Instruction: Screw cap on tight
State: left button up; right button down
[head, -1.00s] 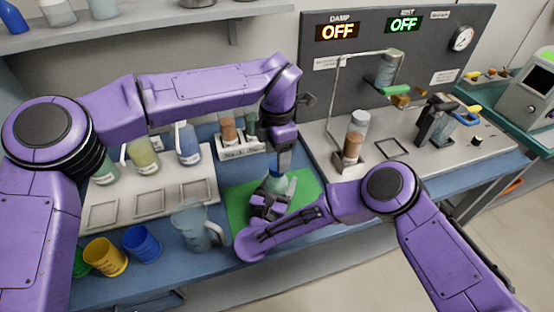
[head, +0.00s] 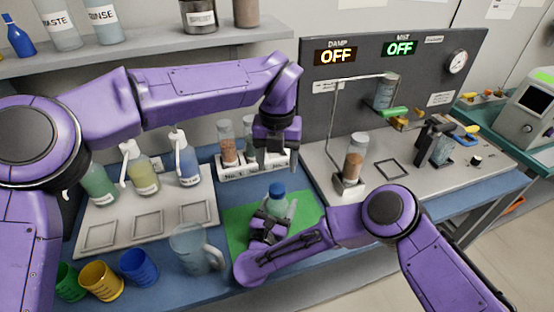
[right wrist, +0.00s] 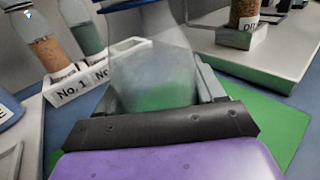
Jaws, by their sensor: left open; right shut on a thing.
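A clear bottle with a blue cap (head: 277,190) stands upright on the green mat (head: 240,213). The cap sits on top of the bottle; how tight it is cannot be seen. My right gripper (head: 275,212) is shut around the bottle's body, low over the mat. In the right wrist view the clear bottle (right wrist: 150,60) is between the two fingers, and its top is cut off by the frame. My left gripper (head: 280,160) is open and empty, pointing down, above and apart from the cap.
A white rack (head: 236,162) with vials stands behind the mat. A clear jug (head: 192,250) stands left of the mat, close to my right gripper. Wash bottles on a tray (head: 112,218) are further left. A jar of brown grains (head: 354,162) is on the apparatus at right.

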aim_at(277, 187)
pick_arm(q)
jog(key=shift+f, duration=0.1)
notch_tip(277, 187, down, 8)
jog(key=shift+r, duration=0.1)
dwell(0.6)
grip_shut()
dwell(0.3)
grip_release()
